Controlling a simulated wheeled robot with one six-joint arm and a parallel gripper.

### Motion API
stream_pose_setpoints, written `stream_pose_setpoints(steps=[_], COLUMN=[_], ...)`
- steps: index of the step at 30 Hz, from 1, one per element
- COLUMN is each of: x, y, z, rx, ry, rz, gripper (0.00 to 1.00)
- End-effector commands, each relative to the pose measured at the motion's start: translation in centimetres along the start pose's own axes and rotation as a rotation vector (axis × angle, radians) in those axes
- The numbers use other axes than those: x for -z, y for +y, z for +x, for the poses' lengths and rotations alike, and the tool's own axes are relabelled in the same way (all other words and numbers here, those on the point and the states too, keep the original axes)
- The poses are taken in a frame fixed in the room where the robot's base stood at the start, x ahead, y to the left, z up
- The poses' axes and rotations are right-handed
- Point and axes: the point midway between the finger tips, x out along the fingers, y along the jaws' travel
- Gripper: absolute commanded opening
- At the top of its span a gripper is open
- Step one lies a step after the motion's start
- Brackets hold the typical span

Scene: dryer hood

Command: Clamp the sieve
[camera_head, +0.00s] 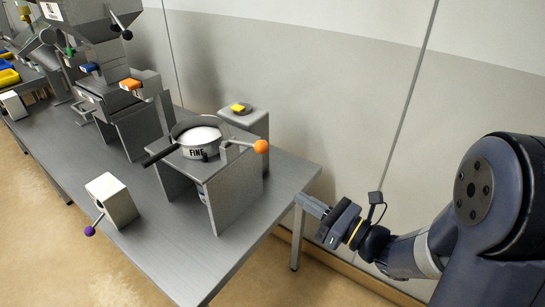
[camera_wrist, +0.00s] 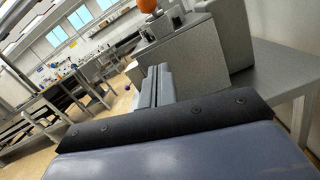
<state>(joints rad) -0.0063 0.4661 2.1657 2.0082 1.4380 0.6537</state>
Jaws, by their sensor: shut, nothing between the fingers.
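The sieve (camera_head: 196,138) is a round pan with a white inside, a dark rim and the label FINE. It sits on a grey stand (camera_head: 232,195) in the head view, with a black handle (camera_head: 161,155) pointing left toward the front. A lever with an orange knob (camera_head: 261,146) is at its right side. The orange knob also shows at the top of the wrist view (camera_wrist: 147,5). My gripper (camera_head: 303,200) is shut and empty, in the air off the right end of the table, apart from the knob and lower in the picture. Its closed fingers (camera_wrist: 158,70) point toward the stand.
The grey table (camera_head: 165,245) carries a white box with a purple knob (camera_head: 112,200) and a grey block with a yellow button (camera_head: 241,108) behind the sieve. A tall machine with an orange lever (camera_head: 130,84) stands to the left. The wall runs close behind the table.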

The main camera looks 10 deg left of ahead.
Motion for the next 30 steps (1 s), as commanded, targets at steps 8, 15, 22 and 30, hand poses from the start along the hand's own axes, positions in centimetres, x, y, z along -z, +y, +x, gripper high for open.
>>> stream_pose_setpoints(steps=[8, 15, 22, 30], x=[0.0, 0.0, -0.1, -2.2], y=[0.1, 0.2, 0.2, 0.2], z=[0.3, 2.9, 7.2, 10.6], rx=[-0.003, -0.007, -0.008, -0.002], ry=[0.001, 0.002, 0.002, 0.0], rz=[-0.002, -0.002, -0.002, -0.005], gripper=[0.0, 0.0, 0.0, 0.0])
